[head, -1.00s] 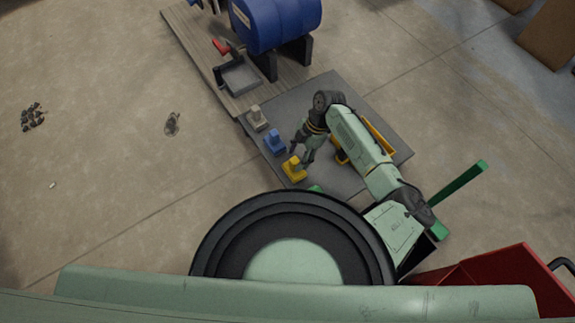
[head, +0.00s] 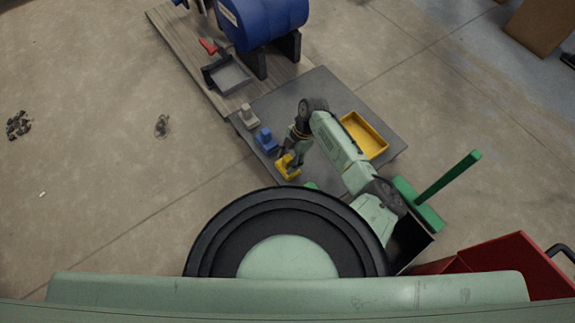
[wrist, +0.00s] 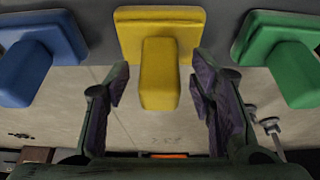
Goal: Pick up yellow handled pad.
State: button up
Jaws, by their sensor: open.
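The yellow handled pad (head: 287,167) sits on the dark grey mat near its front left edge. In the wrist view the yellow pad (wrist: 160,72) is in the upper middle, its block handle pointing toward me. My gripper (head: 289,157) is at the yellow pad in the head view. In the wrist view my gripper (wrist: 160,100) is open, with one finger on each side of the yellow handle and visible gaps on both sides. The pad's far side is hidden from the wrist camera.
A blue handled pad (wrist: 35,65) is left of the yellow one and a green handled pad (wrist: 290,65) is right, close by. A grey pad (head: 249,116), a yellow tray (head: 377,153) and a blue drum (head: 262,22) stand farther off. A green post (head: 447,178) is at right.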

jog(key=shift+s+a+f, duration=0.1)
jog(key=shift+f, duration=0.15)
grip_shut()
dwell(0.5)
